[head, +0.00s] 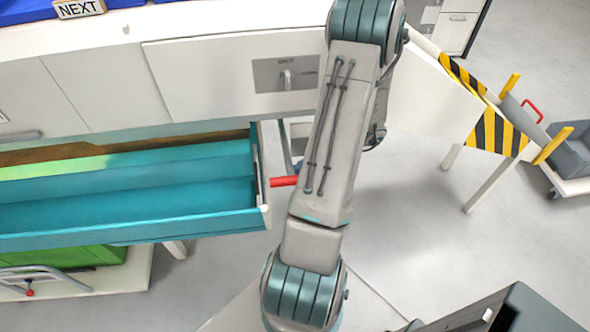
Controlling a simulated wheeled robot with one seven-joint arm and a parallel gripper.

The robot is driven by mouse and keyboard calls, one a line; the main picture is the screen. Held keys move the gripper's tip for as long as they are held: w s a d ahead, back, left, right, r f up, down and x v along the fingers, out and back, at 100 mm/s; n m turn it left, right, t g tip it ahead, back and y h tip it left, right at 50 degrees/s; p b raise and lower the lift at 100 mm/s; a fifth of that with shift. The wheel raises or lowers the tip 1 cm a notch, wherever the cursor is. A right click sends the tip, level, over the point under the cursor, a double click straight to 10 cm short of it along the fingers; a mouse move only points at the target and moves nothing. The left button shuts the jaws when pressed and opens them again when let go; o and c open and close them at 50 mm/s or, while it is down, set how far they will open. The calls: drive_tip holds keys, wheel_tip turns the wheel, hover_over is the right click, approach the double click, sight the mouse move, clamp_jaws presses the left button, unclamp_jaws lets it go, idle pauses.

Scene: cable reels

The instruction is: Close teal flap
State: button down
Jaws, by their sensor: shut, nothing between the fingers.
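The teal flap (130,195) is open at the left, sticking out from below the white cabinet front. It looks like a long, shallow trough with a raised front lip and a pale end piece at its right. A red bar (284,181) shows between that right end and my arm; I cannot tell what it belongs to.
A white panel with a grey latch plate (286,74) is above the flap. A green bin (70,258) sits below it. A yellow-black striped barrier (497,132) and a cart with a grey box (573,150) stand right. The floor between is clear.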

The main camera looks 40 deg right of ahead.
drive_tip(key=shift+w+d+r, duration=0.1)
drive_tip(key=shift+w+r, duration=0.05)
drive_tip(key=shift+r, duration=0.4)
drive_tip(key=shift+w+r, duration=0.1)
drive_tip(key=shift+r, duration=0.05)
wheel_tip(320, 180, down, 5)
drive_tip(key=s+b, duration=0.1)
drive_tip(key=b, duration=0.2)
drive_tip(key=v, duration=1)
drive_tip(key=shift+d+r, duration=0.2)
drive_tip(key=shift+r, duration=0.05)
drive_tip(key=shift+s, duration=0.2)
